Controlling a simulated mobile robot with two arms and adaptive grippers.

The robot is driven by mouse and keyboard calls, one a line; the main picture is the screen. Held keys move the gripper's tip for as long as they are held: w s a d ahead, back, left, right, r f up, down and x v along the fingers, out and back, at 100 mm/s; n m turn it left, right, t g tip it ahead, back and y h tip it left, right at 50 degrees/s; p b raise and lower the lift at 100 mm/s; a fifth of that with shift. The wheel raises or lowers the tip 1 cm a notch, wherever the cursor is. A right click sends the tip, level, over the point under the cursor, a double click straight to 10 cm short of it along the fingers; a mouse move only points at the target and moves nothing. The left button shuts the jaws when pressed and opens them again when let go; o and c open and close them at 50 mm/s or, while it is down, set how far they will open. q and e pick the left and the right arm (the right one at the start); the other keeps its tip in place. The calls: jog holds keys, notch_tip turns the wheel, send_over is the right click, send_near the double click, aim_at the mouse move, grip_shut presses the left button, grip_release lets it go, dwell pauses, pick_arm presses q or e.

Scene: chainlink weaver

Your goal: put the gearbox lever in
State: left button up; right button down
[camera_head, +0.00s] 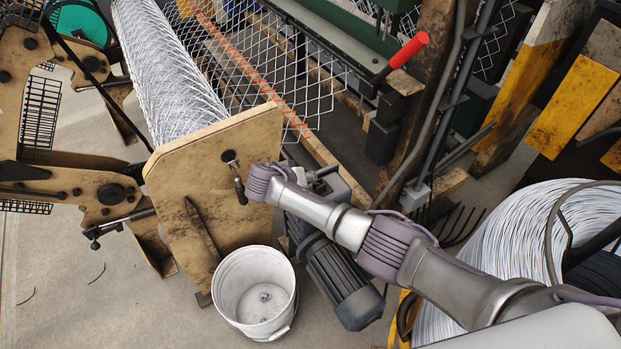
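A lever with a red grip (408,50) sticks out from the green machine at the top, its dark rod running down to the left. A second, short dark handle (239,185) hangs on the tan end plate. I cannot tell which of these is the gearbox lever. A grey motor with a gearbox-like housing (342,280) stands beside the plate, partly hidden under my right arm. My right arm reaches in from the lower right, its wrist ending close to the dark handle. The fingers cannot be made out, nor any contact. My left gripper is not in view.
A white bucket (255,292) stands on the floor before the end plate (190,165). A roll of wire mesh (170,75) lies behind it. A wire coil (500,240) fills the right side. Dark posts and yellow beams (575,105) crowd the upper right. Floor is open at lower left.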

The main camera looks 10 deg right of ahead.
jog(key=shift+a+r, duration=0.1)
jog(key=shift+a, duration=0.3)
jog(key=c, duration=1.1)
grip_release()
jog(key=shift+s, duration=0.15)
jog(key=shift+a, duration=0.1)
jog(key=shift+s+a+r, duration=0.2)
jog(key=shift+s+r, duration=0.05)
jog(key=shift+r, duration=0.05)
jog(key=v, duration=1.1)
jog(key=shift+s+a, duration=0.1)
jog(key=shift+s, duration=0.05)
